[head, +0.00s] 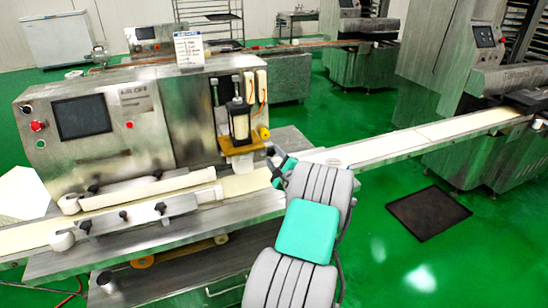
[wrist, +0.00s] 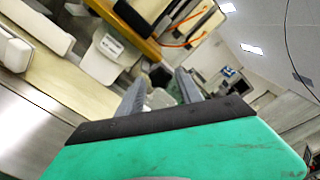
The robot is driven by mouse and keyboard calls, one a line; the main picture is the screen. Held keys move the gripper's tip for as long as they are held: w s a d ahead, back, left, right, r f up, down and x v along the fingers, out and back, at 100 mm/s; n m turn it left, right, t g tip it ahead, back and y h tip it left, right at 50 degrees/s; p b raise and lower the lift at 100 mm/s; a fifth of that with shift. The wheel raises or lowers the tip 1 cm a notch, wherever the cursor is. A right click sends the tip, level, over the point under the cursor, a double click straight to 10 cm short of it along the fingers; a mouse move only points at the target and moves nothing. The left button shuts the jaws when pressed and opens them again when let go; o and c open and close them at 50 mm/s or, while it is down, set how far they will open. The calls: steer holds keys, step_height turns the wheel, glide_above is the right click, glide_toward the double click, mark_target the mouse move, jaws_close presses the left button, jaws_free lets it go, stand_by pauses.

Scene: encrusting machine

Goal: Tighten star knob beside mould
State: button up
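The encrusting machine (head: 150,120) stands on the left in the head view. Its mould (head: 238,141) is the amber-brown block below an upright cylinder; its amber edge also shows at the top of the wrist view (wrist: 136,33). A small dark knob (head: 270,151) sits right of the mould, close to my gripper; its star shape is too small to make out. In the wrist view a dark blurred piece (wrist: 160,75) lies just beyond the fingertips, possibly this knob. My gripper (wrist: 157,82) has its two grey fingers apart with nothing clearly held. In the head view my arm mostly hides it.
The conveyor belt (head: 395,147) runs from the machine to another machine at the right. Guide rails with several black knobs line the belt (head: 28,237) at the left. A dark floor mat (head: 429,212) lies on open green floor at the right.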

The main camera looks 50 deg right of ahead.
steer(key=shift+o, duration=0.8)
steer(key=b+v, duration=0.1)
steer(key=v, duration=0.6)
steer(key=shift+s+a+b, duration=0.2)
steer(key=shift+s+b, duration=0.1)
steer(key=shift+s, duration=0.05)
